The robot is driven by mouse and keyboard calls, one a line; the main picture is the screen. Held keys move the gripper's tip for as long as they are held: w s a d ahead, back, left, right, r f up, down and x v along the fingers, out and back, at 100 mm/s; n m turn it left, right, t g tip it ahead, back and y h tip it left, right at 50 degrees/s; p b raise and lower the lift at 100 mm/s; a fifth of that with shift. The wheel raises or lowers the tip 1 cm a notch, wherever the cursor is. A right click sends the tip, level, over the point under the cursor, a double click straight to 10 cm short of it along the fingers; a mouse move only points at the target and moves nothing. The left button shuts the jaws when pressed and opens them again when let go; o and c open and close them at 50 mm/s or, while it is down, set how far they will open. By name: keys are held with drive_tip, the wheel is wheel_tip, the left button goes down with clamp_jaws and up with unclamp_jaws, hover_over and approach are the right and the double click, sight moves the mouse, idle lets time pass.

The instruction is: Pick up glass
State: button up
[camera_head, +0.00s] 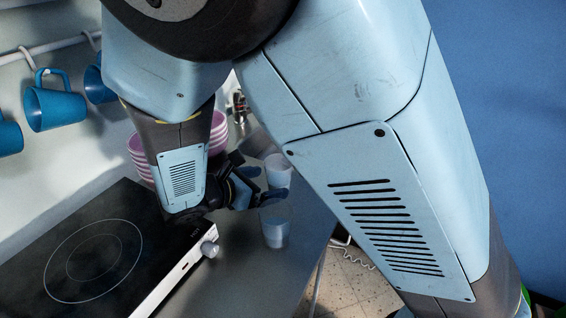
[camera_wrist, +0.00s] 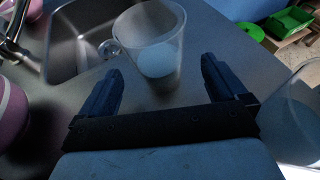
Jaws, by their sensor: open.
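A clear glass (camera_wrist: 150,45) with a pale, whitish lower part stands upright on the grey counter in the wrist view, just ahead of my gripper and roughly centred between its fingers. In the head view a glass (camera_head: 277,172) shows by my gripper (camera_head: 262,187), partly behind it. A second glass (camera_head: 275,226) stands nearer on the counter; in the wrist view it appears at the right edge (camera_wrist: 297,120), just right of my gripper. My gripper (camera_wrist: 161,85) is open, its two dark blue fingers apart with nothing held between them.
A metal sink (camera_wrist: 85,40) with a tap lies at the back left. Pink striped bowls (camera_head: 139,158) are stacked beside my arm. A black hob (camera_head: 90,255) with a knob covers the near counter (camera_head: 235,270). Blue mugs (camera_head: 55,105) hang on the wall.

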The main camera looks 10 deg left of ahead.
drive_tip(key=shift+x, duration=2.6)
drive_tip(key=shift+w+a+r, duration=0.1)
drive_tip(key=shift+w+r, duration=0.05)
drive_tip(key=shift+c, duration=0.4)
drive_tip(key=c, duration=1.2)
drive_tip(key=shift+o, duration=0.2)
drive_tip(key=shift+r, duration=0.15)
